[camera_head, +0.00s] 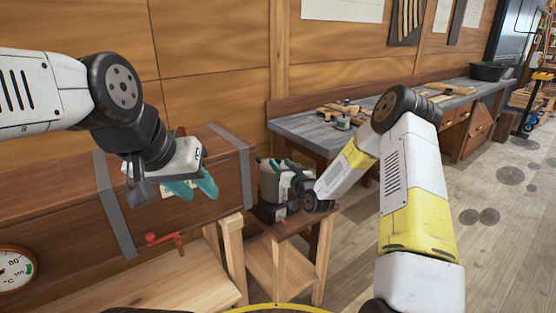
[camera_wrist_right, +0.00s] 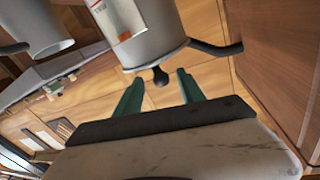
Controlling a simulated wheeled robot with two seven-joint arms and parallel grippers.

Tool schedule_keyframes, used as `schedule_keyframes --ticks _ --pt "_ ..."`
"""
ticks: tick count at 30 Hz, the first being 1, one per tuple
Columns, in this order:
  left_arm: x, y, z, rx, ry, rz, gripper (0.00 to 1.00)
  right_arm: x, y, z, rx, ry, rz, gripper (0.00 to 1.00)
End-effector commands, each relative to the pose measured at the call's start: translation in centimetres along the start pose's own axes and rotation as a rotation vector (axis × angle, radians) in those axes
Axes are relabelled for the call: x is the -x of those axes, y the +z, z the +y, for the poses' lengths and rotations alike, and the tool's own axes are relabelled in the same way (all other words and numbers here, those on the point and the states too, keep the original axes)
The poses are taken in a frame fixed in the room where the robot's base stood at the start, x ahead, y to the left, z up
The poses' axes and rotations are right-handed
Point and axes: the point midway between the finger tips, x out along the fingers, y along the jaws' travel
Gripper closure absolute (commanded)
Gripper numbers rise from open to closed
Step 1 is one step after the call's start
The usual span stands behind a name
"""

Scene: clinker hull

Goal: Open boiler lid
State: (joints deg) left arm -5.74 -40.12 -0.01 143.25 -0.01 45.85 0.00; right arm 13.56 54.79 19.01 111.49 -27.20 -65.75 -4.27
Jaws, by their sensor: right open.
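The boiler looks to be a grey cylinder (camera_head: 267,186) on a small wooden stand, partly hidden by my right gripper (camera_head: 284,165). In the right wrist view, a grey cylinder (camera_wrist_right: 152,38) with a white and red label shows upside down. Its lid has a small black knob (camera_wrist_right: 160,76), and a dark spout or handle sticks out to the right. My right gripper (camera_wrist_right: 160,78) is open, its teal fingertips on either side of the knob in the picture; contact cannot be told. My left gripper (camera_head: 198,188) is open and empty in front of the long wooden box.
The long wooden box (camera_head: 70,215) with grey metal straps fills the left. The small stand (camera_head: 318,240) is close to the workbench (camera_head: 295,125), which holds tools. Open floor lies at right.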

Motion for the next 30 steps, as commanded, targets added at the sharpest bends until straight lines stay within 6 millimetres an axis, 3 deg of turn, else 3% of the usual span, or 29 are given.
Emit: schedule_keyframes --ticks 6,16,23,30 --pt "0.0 0.0 0.0 0.0 0.0 0.0 0.64 -2.5 0.0 0.0 -0.001 0.0 0.001 0.54" --pt "0.0 0.0 0.0 0.0 0.0 0.0 0.64 -2.9 0.0 0.0 -0.001 0.0 -0.001 0.54" --pt "0.0 0.0 0.0 0.0 0.0 0.0 0.64 -2.9 0.0 0.0 -0.001 0.001 -0.001 0.99" --pt "0.0 0.0 0.0 0.0 0.0 0.0 0.64 -2.9 0.0 0.0 -0.001 0.001 -0.001 1.0"
